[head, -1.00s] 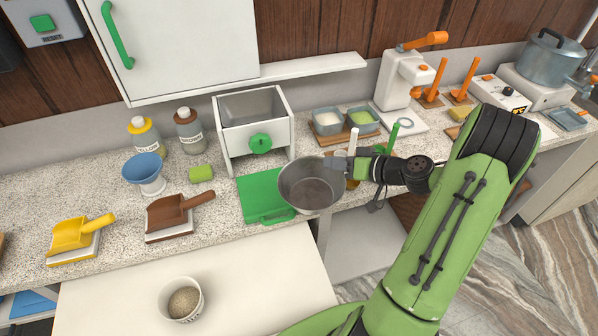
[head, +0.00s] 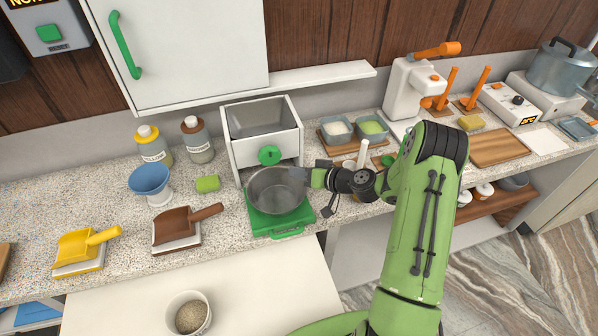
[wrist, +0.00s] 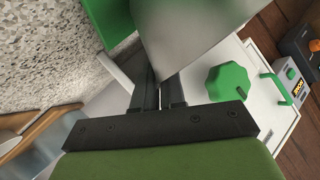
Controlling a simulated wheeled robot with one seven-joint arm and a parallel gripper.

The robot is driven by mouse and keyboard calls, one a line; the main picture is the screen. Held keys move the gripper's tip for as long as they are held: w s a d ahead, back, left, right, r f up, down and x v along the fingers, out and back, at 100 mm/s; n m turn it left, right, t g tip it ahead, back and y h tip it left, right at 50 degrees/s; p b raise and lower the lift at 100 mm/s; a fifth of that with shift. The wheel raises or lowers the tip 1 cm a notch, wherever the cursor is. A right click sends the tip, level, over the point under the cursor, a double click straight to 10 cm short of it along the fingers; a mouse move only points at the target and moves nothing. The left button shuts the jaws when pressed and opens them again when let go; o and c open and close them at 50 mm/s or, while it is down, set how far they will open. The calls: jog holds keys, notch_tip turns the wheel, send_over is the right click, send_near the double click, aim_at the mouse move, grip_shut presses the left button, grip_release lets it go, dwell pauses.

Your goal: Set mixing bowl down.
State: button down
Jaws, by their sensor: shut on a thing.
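The mixing bowl (head: 276,192) is a round grey metal bowl, upright and empty, over the green scale (head: 288,222) on the counter. I cannot tell whether its base touches the scale. My gripper (head: 304,177) is shut on the bowl's right rim. In the wrist view, the gripper's dark fingers (wrist: 158,92) pinch the wall of the bowl (wrist: 190,35), which fills the upper middle. A part of the green scale (wrist: 110,20) shows beside it.
The white dispenser box with a green knob (head: 269,155) stands right behind the bowl. Two small tubs (head: 370,125) stand behind on the right. A cup of grain (head: 189,315) is in front.

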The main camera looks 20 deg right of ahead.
jog(key=shift+w+a+f, duration=0.15)
jog(key=shift+w+f, duration=0.05)
jog(key=shift+w, duration=0.05)
jog(key=shift+s, duration=0.1)
jog(key=c, duration=1.2)
grip_release()
jog(key=shift+f, duration=0.1)
